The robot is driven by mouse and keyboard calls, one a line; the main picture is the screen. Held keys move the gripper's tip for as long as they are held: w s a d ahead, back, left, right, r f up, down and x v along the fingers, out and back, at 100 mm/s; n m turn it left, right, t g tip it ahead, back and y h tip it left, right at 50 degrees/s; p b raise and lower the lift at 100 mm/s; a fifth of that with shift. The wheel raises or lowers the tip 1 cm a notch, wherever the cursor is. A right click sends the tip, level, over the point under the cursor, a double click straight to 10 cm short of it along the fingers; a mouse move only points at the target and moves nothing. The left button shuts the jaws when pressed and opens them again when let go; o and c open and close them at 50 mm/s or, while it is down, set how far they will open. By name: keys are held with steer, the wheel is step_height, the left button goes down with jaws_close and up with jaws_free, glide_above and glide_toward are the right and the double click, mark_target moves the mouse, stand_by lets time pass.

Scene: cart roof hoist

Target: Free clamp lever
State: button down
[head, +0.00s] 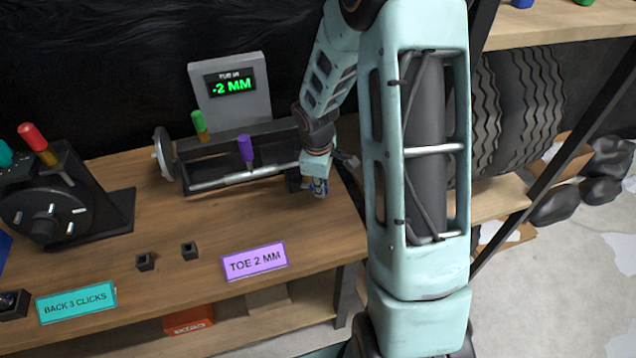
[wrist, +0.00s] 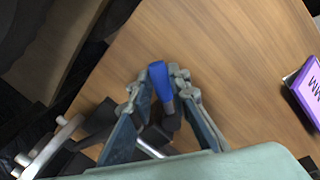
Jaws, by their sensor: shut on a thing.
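The clamp lever (wrist: 159,80) has a blue handle and a dark base, and it shows in the middle of the wrist view. My gripper (wrist: 160,92) has one finger on each side of it and is shut on it.
The fixture carries a green knob (head: 200,124), a purple knob (head: 246,150) and a display (head: 231,87) reading -2 MM. A purple label (head: 254,261) reads TOE 2 MM. A black hub with a red lever (head: 33,137) stands left.

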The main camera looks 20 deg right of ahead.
steer(key=shift+w+d+r+n+p, duration=0.1)
steer(key=shift+w+d+n+p, duration=0.25)
steer(key=shift+w+n+p, duration=0.55)
steer(key=shift+s+n, duration=0.15)
steer(key=shift+n, duration=0.25)
steer(key=c, duration=1.8)
jaws_free()
steer(key=r, duration=0.4)
steer(key=s+r, duration=0.1)
steer(key=r, duration=0.2)
steer(key=s+r, duration=0.1)
steer(key=r, duration=0.3)
steer(key=shift+s+a+r, duration=0.15)
steer(key=shift+a+r, duration=0.2)
